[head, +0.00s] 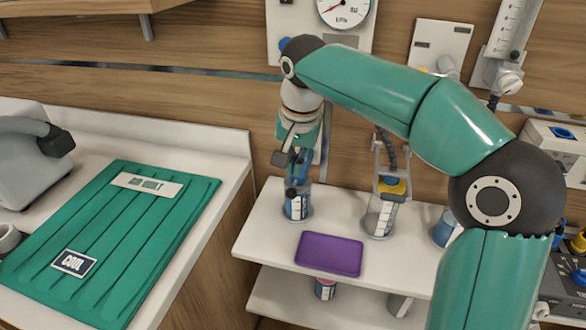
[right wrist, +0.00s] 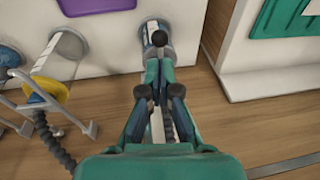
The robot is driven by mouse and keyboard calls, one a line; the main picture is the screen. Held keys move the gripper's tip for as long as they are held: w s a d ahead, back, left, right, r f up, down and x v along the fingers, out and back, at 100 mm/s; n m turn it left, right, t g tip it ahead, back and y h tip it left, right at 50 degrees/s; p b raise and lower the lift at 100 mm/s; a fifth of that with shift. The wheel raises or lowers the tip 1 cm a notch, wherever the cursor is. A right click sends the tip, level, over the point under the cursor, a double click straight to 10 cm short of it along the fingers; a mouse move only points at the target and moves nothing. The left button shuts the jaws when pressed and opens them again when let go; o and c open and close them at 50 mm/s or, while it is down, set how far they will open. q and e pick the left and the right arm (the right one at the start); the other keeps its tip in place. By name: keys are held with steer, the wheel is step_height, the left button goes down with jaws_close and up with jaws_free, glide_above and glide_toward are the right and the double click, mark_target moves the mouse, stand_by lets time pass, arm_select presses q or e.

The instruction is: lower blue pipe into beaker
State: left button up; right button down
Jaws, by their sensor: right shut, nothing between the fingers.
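My right gripper (head: 295,178) reaches down in front of the wall, its tips over the left beaker (head: 297,206) on the white shelf. In the right wrist view the gripper (right wrist: 158,66) is shut and empty, and its tips overlap the beaker's mouth (right wrist: 149,28). Of the blue pipe I see no clear outline. A ribbed grey hose (right wrist: 169,127) and a white strip show between and behind the fingers. The gripper hides the rest, so I cannot tell whether the pipe's end is in the beaker. My left gripper is not in view.
A purple tray (head: 329,254) lies on the shelf (head: 270,247) in front of the beakers. A second beaker (head: 380,217) with a yellow-ringed hose (head: 392,187) stands to the right. A bedside counter with a green pad (head: 110,235) is at the left.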

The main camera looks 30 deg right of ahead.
steer(key=p+v, duration=0.1)
steer(key=v, duration=0.6)
steer(key=shift+w+r, duration=0.1)
